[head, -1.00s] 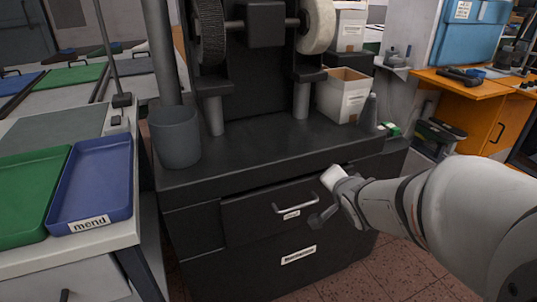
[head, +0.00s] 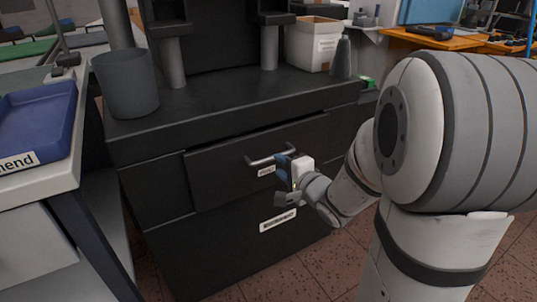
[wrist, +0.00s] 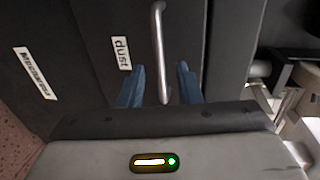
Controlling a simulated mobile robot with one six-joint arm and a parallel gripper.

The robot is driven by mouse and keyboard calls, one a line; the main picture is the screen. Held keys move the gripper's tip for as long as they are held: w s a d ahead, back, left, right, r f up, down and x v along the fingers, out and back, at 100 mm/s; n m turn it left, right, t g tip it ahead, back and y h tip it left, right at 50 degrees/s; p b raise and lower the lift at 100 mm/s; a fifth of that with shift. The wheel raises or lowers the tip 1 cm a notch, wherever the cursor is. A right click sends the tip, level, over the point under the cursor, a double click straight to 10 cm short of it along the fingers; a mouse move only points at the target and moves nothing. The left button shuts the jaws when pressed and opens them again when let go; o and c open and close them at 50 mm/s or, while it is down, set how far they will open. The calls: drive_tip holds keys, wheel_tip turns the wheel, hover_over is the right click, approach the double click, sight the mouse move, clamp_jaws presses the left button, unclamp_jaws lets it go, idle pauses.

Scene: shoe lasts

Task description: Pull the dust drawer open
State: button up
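The dust drawer (head: 220,172) is the dark upper drawer of a black cabinet; its front looks about flush with the cabinet. Its pale metal bar handle (head: 262,161) sits above a small label, which reads "dust" in the wrist view (wrist: 122,53). My gripper (head: 284,172) is at the right end of the handle in the head view. In the wrist view my gripper (wrist: 158,68) has its two blue fingers apart, one on each side of the handle bar (wrist: 158,35). Gaps show between the bar and both fingers. Part of the handle is hidden in the head view.
A lower labelled front (head: 250,245) is below the drawer. A grey bin (head: 127,85) and an open carton (head: 312,45) stand on the cabinet top (head: 215,100). A white bench with a blue tray (head: 40,120) is at the left. Tiled floor lies in front.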

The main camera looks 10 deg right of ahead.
sight(269, 159)
drive_tip(key=w+p, duration=0.1)
drive_tip(key=p, duration=0.2)
drive_tip(key=shift+w+a+r, duration=0.1)
drive_tip(key=shift+w+a, duration=0.05)
drive_tip(key=shift+a, duration=0.05)
drive_tip(key=shift+f+b+x, duration=0.15)
drive_tip(key=shift+b+x, duration=0.3)
drive_tip(key=shift+x, duration=0.9)
drive_tip(key=shift+f+b+x, duration=0.1)
drive_tip(key=shift+b+x, duration=0.35)
drive_tip(key=shift+x, duration=0.95)
clamp_jaws()
